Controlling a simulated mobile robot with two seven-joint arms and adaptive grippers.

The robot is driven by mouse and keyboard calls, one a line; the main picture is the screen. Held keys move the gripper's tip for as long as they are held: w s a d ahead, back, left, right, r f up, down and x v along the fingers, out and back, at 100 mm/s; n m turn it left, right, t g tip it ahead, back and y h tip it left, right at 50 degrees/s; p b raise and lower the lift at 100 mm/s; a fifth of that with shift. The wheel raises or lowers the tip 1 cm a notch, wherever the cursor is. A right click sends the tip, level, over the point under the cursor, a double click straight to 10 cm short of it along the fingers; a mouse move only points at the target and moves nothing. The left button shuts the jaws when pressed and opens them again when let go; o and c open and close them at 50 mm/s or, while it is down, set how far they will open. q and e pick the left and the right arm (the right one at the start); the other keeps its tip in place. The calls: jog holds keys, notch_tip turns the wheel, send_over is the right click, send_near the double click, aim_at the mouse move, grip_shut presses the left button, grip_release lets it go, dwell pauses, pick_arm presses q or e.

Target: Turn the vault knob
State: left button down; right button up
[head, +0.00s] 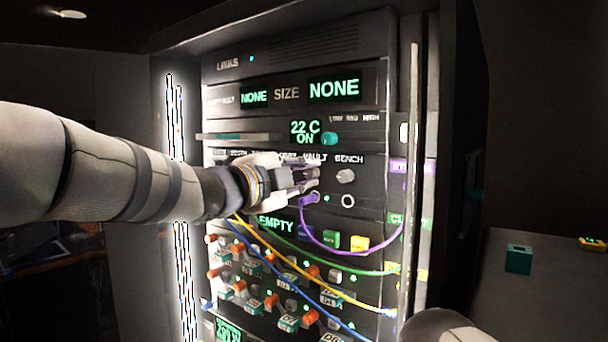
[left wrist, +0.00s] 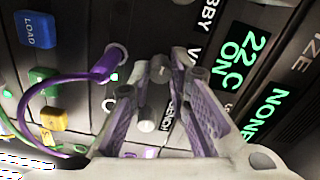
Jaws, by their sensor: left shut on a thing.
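The dark rack panel (head: 290,120) has a row of labels in the head view, with VAULT and BENCH at its right end. My left gripper (head: 312,179) is at the panel just below the VAULT label, with its fingers closed around the vault knob. The fingers hide most of that knob. In the left wrist view the fingertips (left wrist: 172,75) close on it beside the BENCH label. The grey bench knob (head: 345,176) stands free just right of the fingers; it also shows in the left wrist view (left wrist: 147,120). My right gripper is not in view.
A purple cable (head: 340,250) is plugged in just below my left gripper. Yellow, green and blue cables hang across the lower panel. A teal knob (head: 328,138) sits above. A vertical bar (head: 411,180) runs along the right side. A teal box (head: 518,259) rests at right.

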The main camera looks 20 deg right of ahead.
pick_arm(q)
jog(key=shift+r, duration=0.1)
jog(key=c, duration=1.5)
grip_release()
jog(key=v, duration=1.2)
